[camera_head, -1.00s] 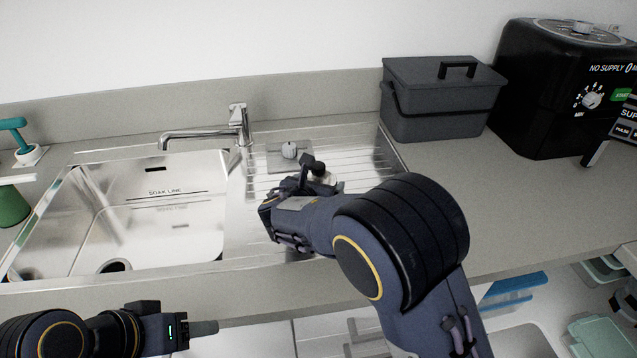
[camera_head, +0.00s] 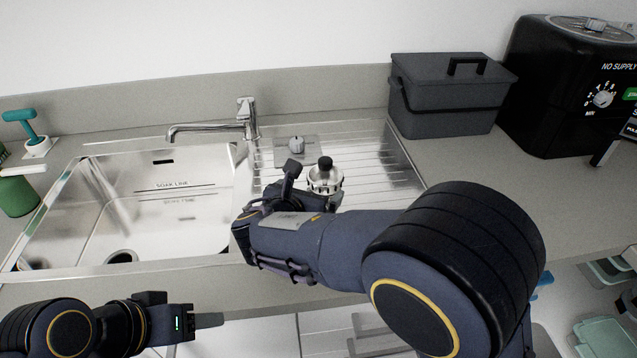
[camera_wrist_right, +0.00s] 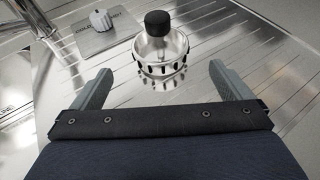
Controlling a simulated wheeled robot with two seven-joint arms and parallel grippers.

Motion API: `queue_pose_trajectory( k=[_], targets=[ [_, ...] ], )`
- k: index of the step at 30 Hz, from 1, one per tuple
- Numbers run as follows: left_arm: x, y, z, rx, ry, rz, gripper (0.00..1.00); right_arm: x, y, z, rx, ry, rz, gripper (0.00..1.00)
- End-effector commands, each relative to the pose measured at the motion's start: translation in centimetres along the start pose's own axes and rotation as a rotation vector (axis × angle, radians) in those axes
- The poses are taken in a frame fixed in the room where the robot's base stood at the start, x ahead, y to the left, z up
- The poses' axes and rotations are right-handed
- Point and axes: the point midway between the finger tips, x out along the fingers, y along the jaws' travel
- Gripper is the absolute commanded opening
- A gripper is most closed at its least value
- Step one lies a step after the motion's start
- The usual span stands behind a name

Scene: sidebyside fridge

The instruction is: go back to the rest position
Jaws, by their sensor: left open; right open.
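My right gripper (camera_wrist_right: 160,80) is open and empty in the right wrist view, its two grey fingers wide apart. Past the fingertips, a metal sink strainer with a black knob (camera_wrist_right: 160,45) stands upright on the ribbed drainboard, apart from the fingers. In the head view the strainer (camera_head: 325,178) shows just behind my right wrist, partly hidden, and my right arm reaches in over the counter edge, hiding its own fingers. My left gripper (camera_head: 208,320) is low at the front left, before the counter edge, and holds nothing that I can see.
The steel sink basin (camera_head: 180,200) lies left of the drainboard (camera_head: 365,155), with a tap (camera_head: 245,118) behind. A grey knob on a plate (camera_head: 297,145) is behind the strainer. A dark lidded box (camera_head: 450,95) and a black appliance (camera_head: 560,85) stand at the right.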

Motion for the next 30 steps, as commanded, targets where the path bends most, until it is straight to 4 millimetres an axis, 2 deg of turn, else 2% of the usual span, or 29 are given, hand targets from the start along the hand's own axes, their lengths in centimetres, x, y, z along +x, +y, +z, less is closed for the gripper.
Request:
queue_pose_trajectory(
  k=[3,6,20,23,26,29,30],
  targets=[
    [0.0,0.0,0.0,0.000,0.000,0.000,0.55,-1.4,0.0,0.1,0.001,-0.001,0.001,0.98],
    [0.0,0.0,0.0,0.000,0.000,0.000,0.55,-1.9,0.0,0.0,0.000,0.000,0.000,0.98],
    [0.0,0.0,0.0,0.000,0.000,0.000,0.55,-2.1,0.0,0.0,0.000,0.000,-0.001,0.98],
    [-0.1,0.0,0.0,0.000,0.000,0.000,0.55,-1.9,-0.6,0.2,0.023,0.014,-0.010,0.98],
    [-0.2,0.1,-0.1,0.000,0.000,0.000,0.55,-1.1,-3.2,0.6,0.130,0.078,-0.056,0.98],
    [-0.6,0.3,-0.3,0.000,0.000,0.000,0.55,-0.2,-8.5,0.8,0.352,0.200,-0.154,0.98],
    [-0.7,0.3,-0.4,0.000,0.000,0.000,0.55,-0.1,-11.1,0.8,0.472,0.260,-0.206,0.98]
  ],
)
